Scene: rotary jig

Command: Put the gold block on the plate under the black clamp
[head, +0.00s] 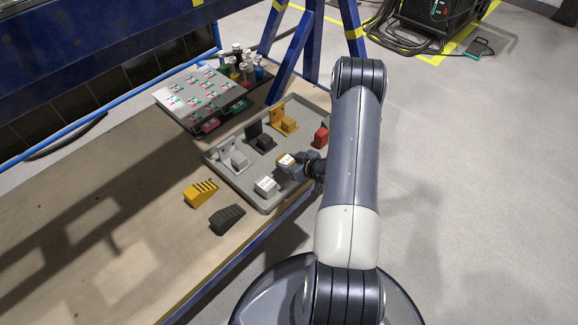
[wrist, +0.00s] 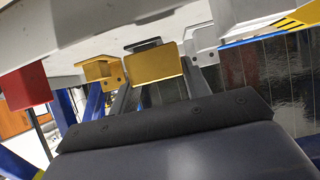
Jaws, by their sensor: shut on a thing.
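The gold block (head: 285,160) has a pale top and sits at the tip of my gripper (head: 297,166), over the front part of the grey tray. In the wrist view the gold block (wrist: 153,65) is between the two fingers. My gripper is shut on it. I cannot tell whether it is clear of the tray floor. The black clamp (head: 255,130) stands in the middle of the back row, behind and left of the gold block and apart from it. The plate under it is mostly hidden by a dark block-like part (head: 265,142).
The grey tray (head: 242,192) also holds a grey clamp (head: 228,148), a gold clamp (head: 278,112), a white block (head: 266,185) and a red block (head: 321,136). Yellow (head: 201,192) and black (head: 227,218) wedges lie on the bench. A panel (head: 200,95) stands behind the tray.

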